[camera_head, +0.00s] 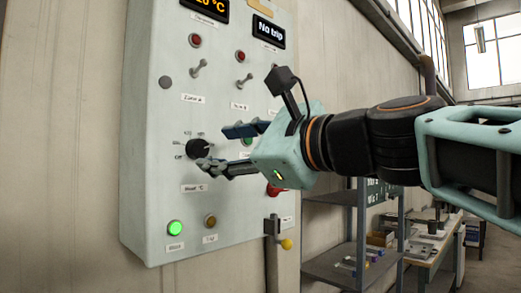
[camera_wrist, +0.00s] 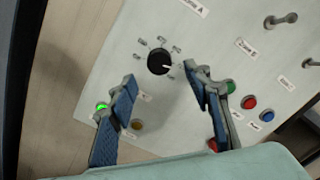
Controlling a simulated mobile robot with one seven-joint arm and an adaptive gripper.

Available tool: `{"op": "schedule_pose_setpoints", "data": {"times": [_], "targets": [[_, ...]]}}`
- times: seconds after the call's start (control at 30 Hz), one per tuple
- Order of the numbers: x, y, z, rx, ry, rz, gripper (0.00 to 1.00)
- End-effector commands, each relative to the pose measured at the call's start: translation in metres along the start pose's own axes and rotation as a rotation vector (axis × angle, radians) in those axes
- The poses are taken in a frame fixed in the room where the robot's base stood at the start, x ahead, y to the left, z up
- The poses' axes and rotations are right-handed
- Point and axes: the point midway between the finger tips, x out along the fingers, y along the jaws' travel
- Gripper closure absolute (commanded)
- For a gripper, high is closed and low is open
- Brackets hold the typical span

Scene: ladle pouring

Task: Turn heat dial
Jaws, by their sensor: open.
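The heat dial is a round black knob (camera_head: 198,149) with markings around it, on the lower left part of a pale control panel (camera_head: 150,120). A label below it appears to read "Heat °C". My gripper (camera_head: 228,151) is open in front of the panel, to the right of the dial, with its lower finger close to it in the head view. In the wrist view, the dial (camera_wrist: 159,62) shows whole, with a pale pointer mark on its right side. There my gripper's two blue-padded fingers (camera_wrist: 160,90) are spread apart below it, with nothing between them. Contact with the dial is not visible.
Above the dial are toggle switches (camera_head: 199,67), red lamps and displays, one reading "No trip". Below are a lit green button (camera_head: 175,228) and a brown one (camera_head: 210,221). A red knob (camera_head: 274,190) is behind my gripper. Shelves (camera_head: 345,268) stand at right.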

Motion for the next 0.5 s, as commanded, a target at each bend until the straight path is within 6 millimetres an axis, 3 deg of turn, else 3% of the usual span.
{"op": "schedule_pose_setpoints", "data": {"times": [0.2,0.5], "targets": [[-0.043,0.000,0.000,-0.001,0.000,-0.003,0.55],[-0.066,0.001,0.000,0.000,0.001,0.001,0.55]]}}
